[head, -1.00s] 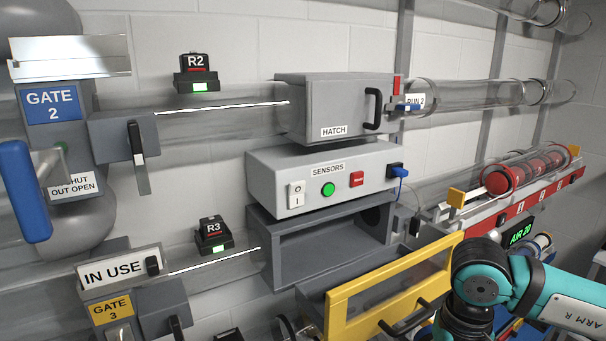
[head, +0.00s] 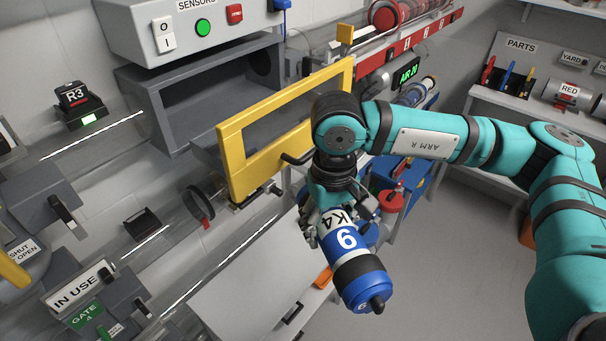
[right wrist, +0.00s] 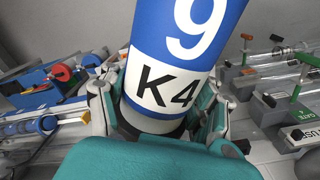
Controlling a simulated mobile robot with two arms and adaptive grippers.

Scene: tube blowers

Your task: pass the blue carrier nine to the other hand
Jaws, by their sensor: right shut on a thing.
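The blue carrier nine (head: 348,240) is a blue cylinder with a white 9, a white K4 band and dark end parts. It hangs tilted below my right gripper (head: 335,212) in the head view, its capped end pointing down and to the right. My right gripper is shut around the carrier's K4 end. In the right wrist view the carrier (right wrist: 185,50) fills the middle, with the fingers of my right gripper (right wrist: 160,105) on both sides of the K4 band. My left gripper is in neither current view.
A yellow-framed door (head: 238,165) stands open just left of my right arm. A pale bench top (head: 245,295) lies below left of the carrier. A blue cart (head: 405,185) stands behind the gripper. Grey floor (head: 440,280) is clear to the right.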

